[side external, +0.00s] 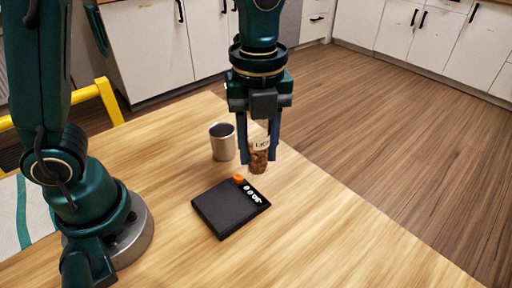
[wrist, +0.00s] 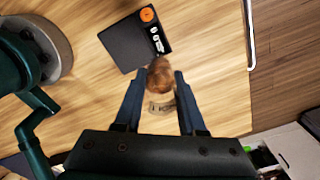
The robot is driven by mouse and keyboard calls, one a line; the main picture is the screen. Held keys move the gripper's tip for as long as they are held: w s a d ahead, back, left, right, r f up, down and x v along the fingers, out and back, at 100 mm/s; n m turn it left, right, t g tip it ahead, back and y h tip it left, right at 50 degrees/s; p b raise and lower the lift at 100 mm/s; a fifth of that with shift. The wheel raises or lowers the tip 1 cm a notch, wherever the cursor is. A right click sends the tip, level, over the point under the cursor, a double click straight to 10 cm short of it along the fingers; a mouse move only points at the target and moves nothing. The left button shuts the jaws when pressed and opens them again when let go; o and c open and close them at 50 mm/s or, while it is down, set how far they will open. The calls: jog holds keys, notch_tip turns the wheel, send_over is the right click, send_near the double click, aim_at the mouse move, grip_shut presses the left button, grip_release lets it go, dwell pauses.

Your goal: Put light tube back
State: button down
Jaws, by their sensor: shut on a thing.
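A clear tube of brown beans (side external: 258,166) with a pale label, whose visible letters look like "LIG", is between the blue fingers of my gripper (side external: 258,157). My gripper is shut on it and points down. The tube looks upright, just beyond the dark scale; I cannot tell whether its base touches the table. In the wrist view the tube (wrist: 160,80) shows between the fingertips (wrist: 152,74), its brown end toward the scale.
A flat black scale (side external: 225,210) lies on the wooden table (side external: 330,245). A small orange round piece (side external: 238,178) is at its corner. A metal cup (side external: 222,143) stands left of my gripper. The table's edge runs close on the right; the near right tabletop is clear.

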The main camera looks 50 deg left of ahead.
jog(key=d+f, duration=0.2)
jog(key=d, duration=0.1)
jog(key=s+d+f, duration=0.1)
jog(key=d+f, duration=0.1)
jog(key=d, duration=0.1)
jog(key=s+d+f, duration=0.1)
jog(key=d+f, duration=0.1)
jog(key=d, duration=0.1)
jog(key=shift+s+d, duration=0.2)
jog(key=shift+d, duration=0.2)
jog(key=shift+f, duration=2.05)
jog(key=shift+f, duration=0.2)
jog(key=c, duration=0.5)
grip_release()
jog(key=shift+r, duration=0.15)
